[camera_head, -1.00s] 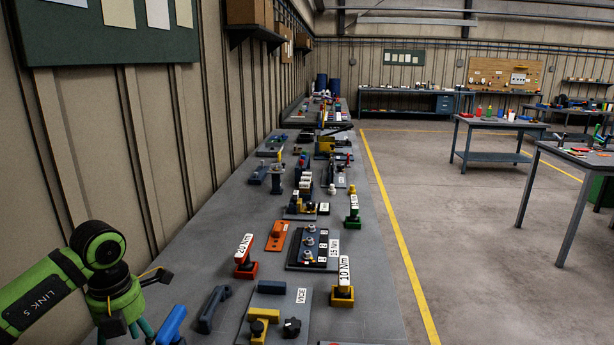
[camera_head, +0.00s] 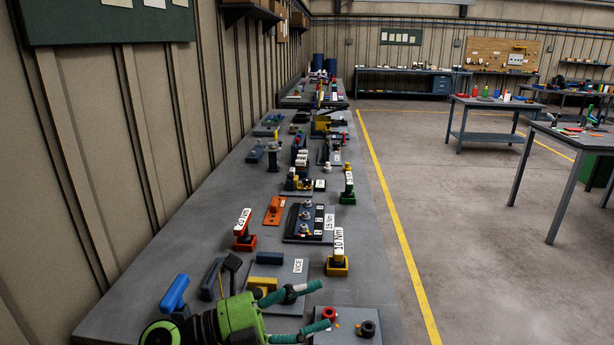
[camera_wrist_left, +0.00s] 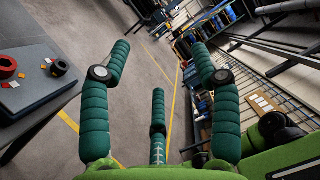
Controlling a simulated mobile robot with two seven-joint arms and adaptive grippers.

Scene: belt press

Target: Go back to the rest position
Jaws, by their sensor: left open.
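My left gripper (camera_head: 318,308) is at the bottom of the head view, low over the near end of the long grey bench (camera_head: 215,210). Its teal fingers are spread apart and point to the right, with nothing between them. In the left wrist view the open teal fingers (camera_wrist_left: 155,75) also show empty, with the floor behind them. The gripper partly covers the board marked VICE (camera_head: 298,267) in the head view. My right gripper is in neither view.
A 10 Nm tool in a yellow holder (camera_head: 338,265) and a 20 Nm tool in a red holder (camera_head: 243,235) stand on the bench. A blue handle (camera_head: 174,293) is left of the gripper. A plate with red and black rings (camera_head: 350,322) is close by.

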